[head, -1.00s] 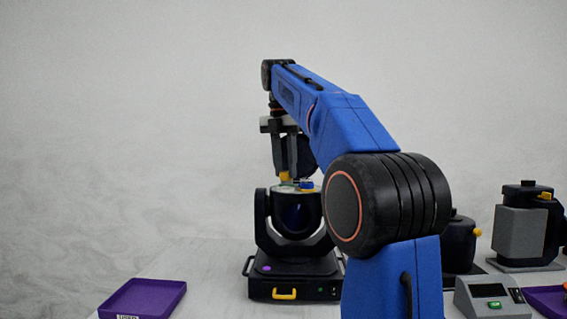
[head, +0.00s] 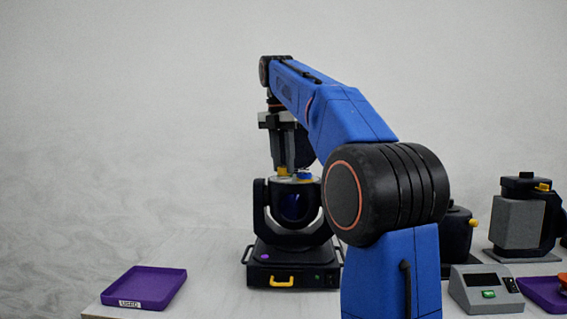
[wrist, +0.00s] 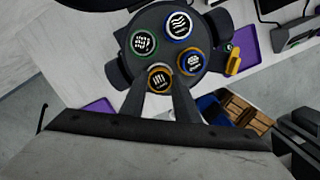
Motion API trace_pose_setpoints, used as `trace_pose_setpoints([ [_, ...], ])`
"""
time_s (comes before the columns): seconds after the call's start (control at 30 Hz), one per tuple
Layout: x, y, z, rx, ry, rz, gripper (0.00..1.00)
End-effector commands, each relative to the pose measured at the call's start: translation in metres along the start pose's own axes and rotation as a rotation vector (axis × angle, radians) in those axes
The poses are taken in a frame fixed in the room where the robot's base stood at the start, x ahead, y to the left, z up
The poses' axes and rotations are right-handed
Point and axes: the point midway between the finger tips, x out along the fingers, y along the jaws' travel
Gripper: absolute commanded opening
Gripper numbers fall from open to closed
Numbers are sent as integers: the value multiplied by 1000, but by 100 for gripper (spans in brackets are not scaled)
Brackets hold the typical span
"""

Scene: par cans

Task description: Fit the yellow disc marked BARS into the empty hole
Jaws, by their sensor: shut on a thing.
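The yellow disc marked BARS (wrist: 159,78) has a yellow rim and a black-and-white face. My gripper (head: 283,168) is shut on it, and its fingertips also show in the wrist view (wrist: 164,92). In the head view the disc shows as a yellow spot at the top of the black moving-head lamp (head: 291,200).
A purple tray labelled USED (head: 145,288) lies at the left. A grey device with a screen (head: 487,289), another purple tray (head: 545,292) and other lamps (head: 520,220) stand at the right. A wooden crate (wrist: 245,115) shows below the table in the wrist view.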

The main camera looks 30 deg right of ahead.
Motion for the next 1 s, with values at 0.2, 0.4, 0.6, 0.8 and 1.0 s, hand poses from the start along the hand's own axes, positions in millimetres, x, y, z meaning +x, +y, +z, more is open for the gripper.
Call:
trace_pose_setpoints([
  [0.2, 0, 0, 0, 0, 0, 0, 7],
  [0.4, 3, 0, 0, 0, 0, 0, 7],
  [0.6, 6, 0, -1, 0, -1, 1, 7],
  [0.8, 9, 0, -1, 0, 0, 0, 7],
  [1.0, 12, 0, -2, 0, 0, 0, 7],
])
